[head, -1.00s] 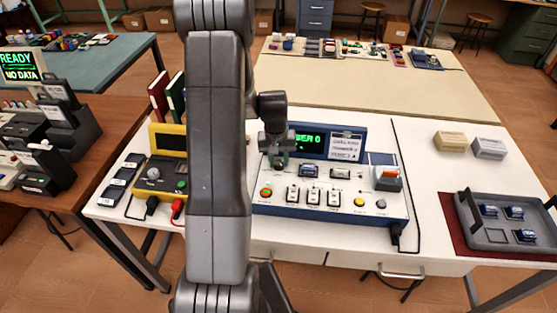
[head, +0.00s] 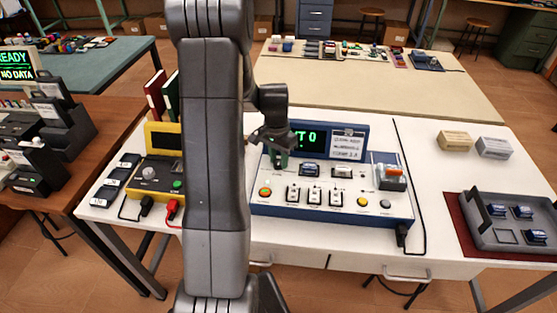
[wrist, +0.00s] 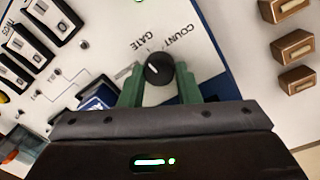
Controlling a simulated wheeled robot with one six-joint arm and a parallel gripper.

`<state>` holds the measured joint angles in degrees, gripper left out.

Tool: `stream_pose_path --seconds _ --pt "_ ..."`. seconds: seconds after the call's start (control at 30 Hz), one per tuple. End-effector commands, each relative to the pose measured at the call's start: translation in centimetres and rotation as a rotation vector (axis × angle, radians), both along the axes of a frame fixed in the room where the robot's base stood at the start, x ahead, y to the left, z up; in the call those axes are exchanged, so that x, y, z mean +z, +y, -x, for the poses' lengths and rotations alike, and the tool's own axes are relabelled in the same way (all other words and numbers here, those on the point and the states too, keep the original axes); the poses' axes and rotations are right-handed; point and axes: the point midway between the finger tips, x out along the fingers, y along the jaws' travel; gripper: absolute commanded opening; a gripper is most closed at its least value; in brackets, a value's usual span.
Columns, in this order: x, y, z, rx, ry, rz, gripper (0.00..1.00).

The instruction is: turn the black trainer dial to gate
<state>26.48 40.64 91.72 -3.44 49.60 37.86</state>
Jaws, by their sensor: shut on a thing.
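The blue and white trainer (head: 275,209) stands on the white table, with a lit green display (head: 308,139) that my arm partly covers. In the wrist view its black dial (wrist: 160,70) sits between the green fingers of my gripper (wrist: 159,82), which are shut on it from both sides. The words GATE (wrist: 139,36) and COUNT (wrist: 175,40) are printed close by the dial. A pale pointer mark shows on the dial's left side, roughly toward GATE. In the head view my gripper (head: 277,143) is at the trainer's upper left, and the dial is hidden.
A yellow device (head: 160,172) with red and black plugs stands to the left, partly behind my arm. A grey tray (head: 480,235) with blue modules lies at the right. The white table between trainer and tray is mostly clear, apart from a black cable (head: 424,200).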

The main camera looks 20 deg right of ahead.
Motion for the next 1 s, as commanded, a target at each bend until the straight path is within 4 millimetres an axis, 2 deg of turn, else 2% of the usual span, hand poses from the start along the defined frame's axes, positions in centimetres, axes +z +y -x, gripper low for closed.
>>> stream_pose_path --seconds 0.63,0.67,0.77,1.0 --pt "0.15 -0.10 -0.09 -0.057 -0.003 0.002 0.07" --pt "0.15 -0.10 -0.09 -0.057 -0.003 0.002 0.34" --pt "0.12 -0.08 -0.08 -0.056 -0.003 0.002 0.52" --pt "0.07 -0.05 -0.03 -0.056 -0.001 0.001 0.52"
